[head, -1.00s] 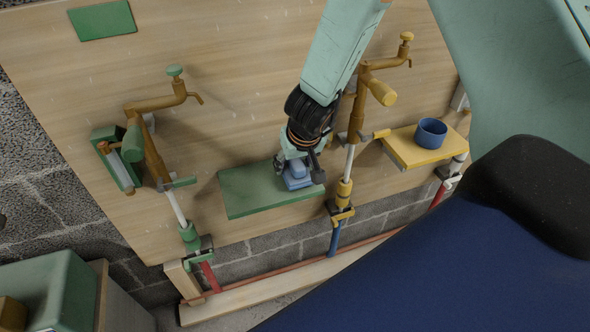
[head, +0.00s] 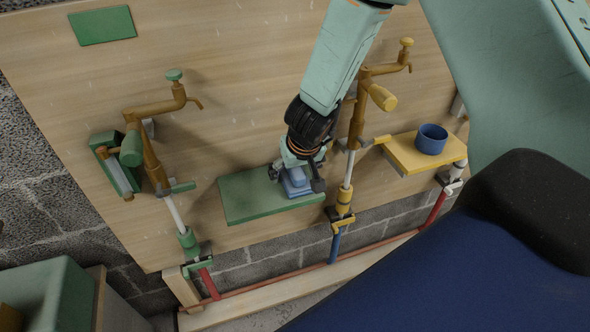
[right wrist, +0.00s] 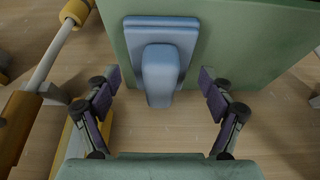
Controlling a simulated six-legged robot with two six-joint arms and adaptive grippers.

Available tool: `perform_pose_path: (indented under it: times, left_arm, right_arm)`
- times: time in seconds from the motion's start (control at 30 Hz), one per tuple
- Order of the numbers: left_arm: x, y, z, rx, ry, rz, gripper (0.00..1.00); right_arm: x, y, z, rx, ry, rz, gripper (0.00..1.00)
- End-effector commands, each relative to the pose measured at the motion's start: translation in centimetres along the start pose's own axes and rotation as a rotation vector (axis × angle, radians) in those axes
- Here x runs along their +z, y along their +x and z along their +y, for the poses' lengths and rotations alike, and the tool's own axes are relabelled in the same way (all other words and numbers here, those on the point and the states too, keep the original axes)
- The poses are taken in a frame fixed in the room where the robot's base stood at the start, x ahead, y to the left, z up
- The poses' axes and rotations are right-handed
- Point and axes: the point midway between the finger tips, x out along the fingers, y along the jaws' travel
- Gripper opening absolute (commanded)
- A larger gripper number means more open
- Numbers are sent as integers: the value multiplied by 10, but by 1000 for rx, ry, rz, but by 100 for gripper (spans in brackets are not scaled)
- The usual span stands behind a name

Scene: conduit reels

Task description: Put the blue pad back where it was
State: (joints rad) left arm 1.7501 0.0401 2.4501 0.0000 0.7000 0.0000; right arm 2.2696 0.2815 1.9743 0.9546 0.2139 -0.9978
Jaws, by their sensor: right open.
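The blue pad (head: 298,189) lies on the green shelf (head: 245,198), near its right end in the head view. It has a flat base and a raised rounded grip on top. In the right wrist view the blue pad (right wrist: 160,55) sits flat against the green shelf (right wrist: 235,50). My right gripper (head: 296,179) is at the pad. In the right wrist view its fingers (right wrist: 160,84) are spread wide, one on each side of the pad's grip with clear gaps. My left gripper is not in view.
A yellow shelf (head: 400,153) with a blue cup (head: 431,139) is to the right. A brown tap and pipe (head: 356,125) stand close to my right gripper. Another tap (head: 150,108) is on the left. A green crate (head: 60,295) sits at lower left.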

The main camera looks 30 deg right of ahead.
Motion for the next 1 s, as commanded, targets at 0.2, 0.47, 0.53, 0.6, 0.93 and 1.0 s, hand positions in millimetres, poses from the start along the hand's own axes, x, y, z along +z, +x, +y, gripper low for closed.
perform_pose_path:
  times: [0.2,0.47,0.53,0.6,0.93,1.0]
  left_arm:
    - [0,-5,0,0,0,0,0]
    - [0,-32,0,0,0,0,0]
    - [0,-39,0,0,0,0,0]
    - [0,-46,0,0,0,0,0]
    - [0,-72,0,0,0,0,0]
    - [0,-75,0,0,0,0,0]
  right_arm:
    - [-2,-7,0,0,-1,0,82]
    - [-4,-48,0,-1,0,1,82]
    - [-3,-60,0,-1,-1,0,82]
    - [-4,-71,0,-1,-1,1,82]
    - [-3,-115,0,-1,0,0,82]
    - [-3,-119,0,-1,0,0,82]
